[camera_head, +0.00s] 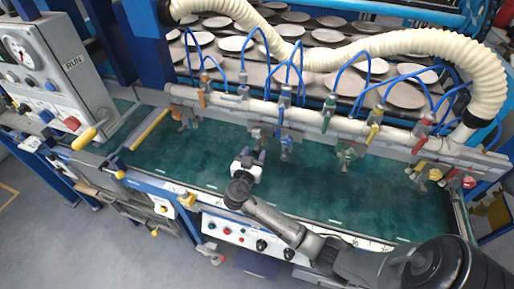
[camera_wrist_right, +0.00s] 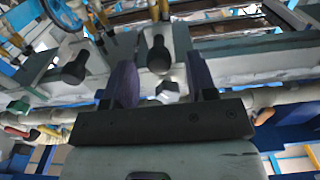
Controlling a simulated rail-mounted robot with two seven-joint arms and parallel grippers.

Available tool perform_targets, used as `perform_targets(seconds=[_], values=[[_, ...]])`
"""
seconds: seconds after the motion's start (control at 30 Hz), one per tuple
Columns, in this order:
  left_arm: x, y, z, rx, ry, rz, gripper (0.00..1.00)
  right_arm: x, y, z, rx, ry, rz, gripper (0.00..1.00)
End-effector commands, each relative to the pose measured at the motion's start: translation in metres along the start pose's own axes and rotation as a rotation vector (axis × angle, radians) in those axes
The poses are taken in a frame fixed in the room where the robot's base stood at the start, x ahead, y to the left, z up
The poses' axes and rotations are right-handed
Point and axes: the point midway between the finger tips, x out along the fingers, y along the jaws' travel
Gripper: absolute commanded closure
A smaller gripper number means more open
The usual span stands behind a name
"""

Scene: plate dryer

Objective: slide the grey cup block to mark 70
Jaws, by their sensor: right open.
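The grey cup block (camera_head: 257,133) hangs from the pale rail, left of the blue cup block (camera_head: 284,143). My right gripper (camera_head: 254,156) is just in front of and below the grey block, over the green bed. In the right wrist view the gripper (camera_wrist_right: 161,84) is open. A dark round cup (camera_wrist_right: 159,57) shows between its two purple-grey fingers, with no clear contact. Another cup (camera_wrist_right: 75,68) lies to the left, outside the fingers. Mark 70 cannot be read in either view. My left gripper is not in view.
The orange block (camera_head: 185,117) is further left on the rail. The green (camera_head: 346,155) and yellow (camera_head: 420,170) blocks are to the right. Blue hoses loop above the rail. The green bed (camera_head: 310,190) is clear around my arm. A control cabinet (camera_head: 50,70) stands left.

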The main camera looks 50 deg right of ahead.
Motion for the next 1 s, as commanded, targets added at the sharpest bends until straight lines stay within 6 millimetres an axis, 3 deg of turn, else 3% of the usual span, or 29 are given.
perform_targets(seconds=[0.2, 0.5, 1.0], values=[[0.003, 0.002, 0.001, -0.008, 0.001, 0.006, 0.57, -0.045, 0.0, 0.001, 0.002, -0.004, -0.001, 0.48], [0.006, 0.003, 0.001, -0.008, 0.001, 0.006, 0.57, -0.086, 0.0, 0.001, 0.0, -0.002, 0.0, 0.48], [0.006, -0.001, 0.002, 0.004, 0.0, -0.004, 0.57, -0.097, 0.0, 0.0, 0.0, 0.0, 0.0, 0.48]])
